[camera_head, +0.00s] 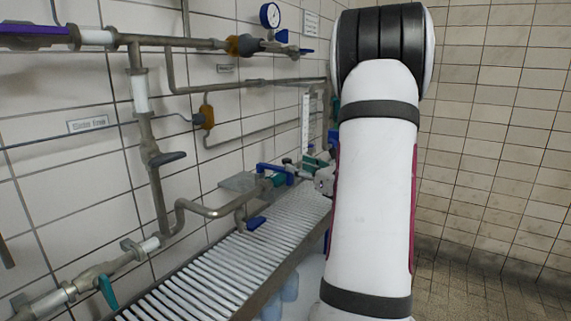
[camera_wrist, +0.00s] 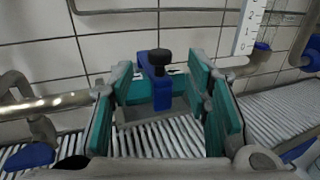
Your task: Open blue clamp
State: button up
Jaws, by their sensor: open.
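The blue clamp (camera_wrist: 154,68) shows in the wrist view as an upright blue piece with a black knob on top. It stands between the two teal-padded fingers of my gripper (camera_wrist: 161,82). The gripper is open, with a visible gap on both sides of the clamp. A teal part lies behind and beside the clamp's lower end. In the head view the blue clamp (camera_head: 270,171) is small, near the far end of the slatted grating. My gripper (camera_head: 298,171) is beside it there, partly hidden by my arm.
Metal pipes run along the tiled wall on the left, with a pressure gauge (camera_head: 270,15) above. A blue valve handle (camera_head: 256,223) and a teal handle (camera_head: 107,291) stick out nearby. The slatted grating (camera_head: 215,268) runs below. A white scale strip (camera_wrist: 248,27) hangs at the right.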

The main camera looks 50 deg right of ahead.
aim_at(290, 162)
jog(key=x, duration=0.6)
jog(key=shift+w, duration=0.15)
grip_shut()
